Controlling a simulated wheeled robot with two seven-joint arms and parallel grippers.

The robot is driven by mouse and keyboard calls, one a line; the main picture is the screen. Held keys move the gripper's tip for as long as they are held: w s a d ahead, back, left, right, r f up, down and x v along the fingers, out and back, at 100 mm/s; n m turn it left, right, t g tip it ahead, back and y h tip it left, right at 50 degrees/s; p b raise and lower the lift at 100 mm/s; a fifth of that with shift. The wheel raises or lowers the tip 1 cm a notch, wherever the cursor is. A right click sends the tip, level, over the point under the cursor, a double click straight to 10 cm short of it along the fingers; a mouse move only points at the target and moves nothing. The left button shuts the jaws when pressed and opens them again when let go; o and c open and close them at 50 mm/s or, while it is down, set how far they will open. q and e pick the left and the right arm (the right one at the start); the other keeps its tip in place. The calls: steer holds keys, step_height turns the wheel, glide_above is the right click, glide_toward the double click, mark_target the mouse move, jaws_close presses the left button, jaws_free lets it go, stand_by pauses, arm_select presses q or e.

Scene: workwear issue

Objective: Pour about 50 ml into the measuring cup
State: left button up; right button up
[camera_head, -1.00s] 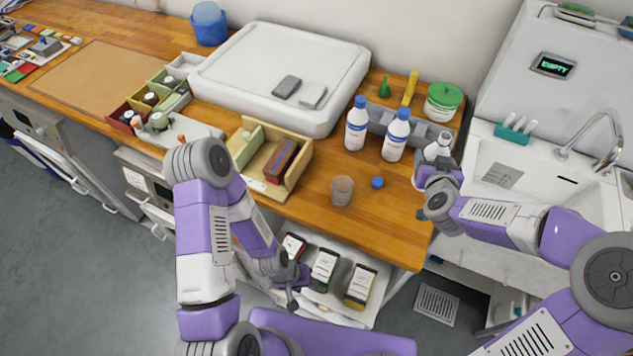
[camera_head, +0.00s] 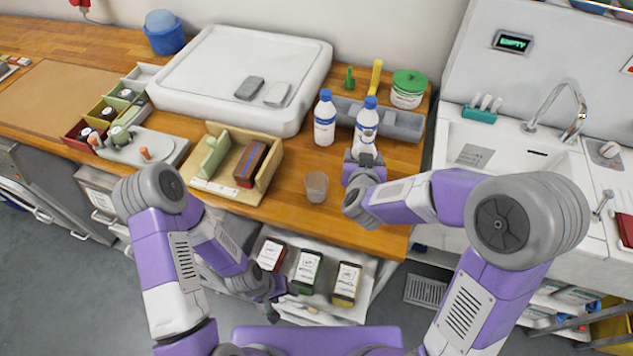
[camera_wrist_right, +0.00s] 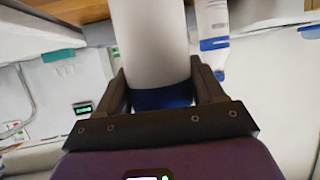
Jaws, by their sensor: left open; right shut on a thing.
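The measuring cup (camera_head: 316,187), small and greyish, stands upright near the counter's front edge. My right gripper (camera_head: 366,154) is just right of it, above the counter. It is shut on a white bottle, which fills the space between the fingers in the wrist view (camera_wrist_right: 150,45), a blue band by the palm. My left gripper (camera_head: 280,290) is open and empty, low before the shelf.
A grey divided tray (camera_head: 402,125) and a green-lidded jar (camera_head: 408,90) stand behind the bottles. A wooden box (camera_head: 222,190) is left of the cup. The sink (camera_head: 480,145) is at right. Counter between box and cup is clear.

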steer(key=shift+s+a+f+h+b, duration=0.25)
steer(key=shift+s+a+h+b, duration=0.25)
steer(key=shift+a, duration=0.3)
steer(key=shift+s, duration=0.1)
steer(key=shift+r, duration=0.1)
